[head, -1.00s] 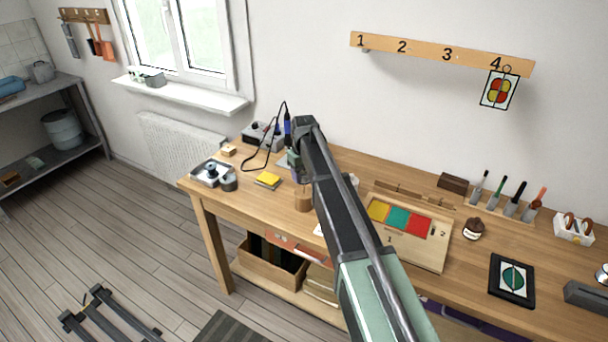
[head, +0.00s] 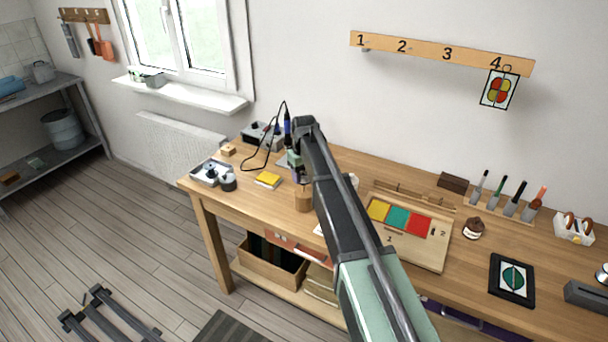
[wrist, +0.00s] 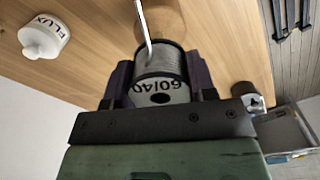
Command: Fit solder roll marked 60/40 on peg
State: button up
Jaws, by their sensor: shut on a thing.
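The solder roll (wrist: 160,90), grey wire on a white spool marked 60/40, is between the purple fingers of my gripper (wrist: 158,84) in the wrist view. My gripper is shut on it, and the marking faces the wrist camera. A thin pale metal rod (wrist: 145,28) passes in front of the roll's far edge; I cannot tell whether it is the peg or touches the roll. A round wooden piece (wrist: 172,20) lies just beyond the roll. In the head view my gripper (head: 299,174) is above a wooden cylinder (head: 303,201), and the arm partly hides it.
A white bottle marked FLUX (wrist: 43,37) stands on the bench. A dark roll (head: 229,182) stands beside a metal tray (head: 198,178) at the bench's left end. A yellow pad (head: 268,180) and a soldering station (head: 262,135) are nearby. A coloured board (head: 433,252) lies to the right.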

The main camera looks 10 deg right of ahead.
aim_at(304, 192)
jog(key=shift+f+b, duration=0.65)
jog(key=shift+f, duration=0.05)
dwell(0.5)
jog(key=shift+f+b, duration=0.3)
jog(key=shift+f+b, duration=1.65)
jog(key=o, duration=1.7)
jog(key=shift+c, duration=0.2)
jog(key=shift+r, duration=0.15)
notch_tip(304, 192, up, 7)
jog(key=p, duration=0.7)
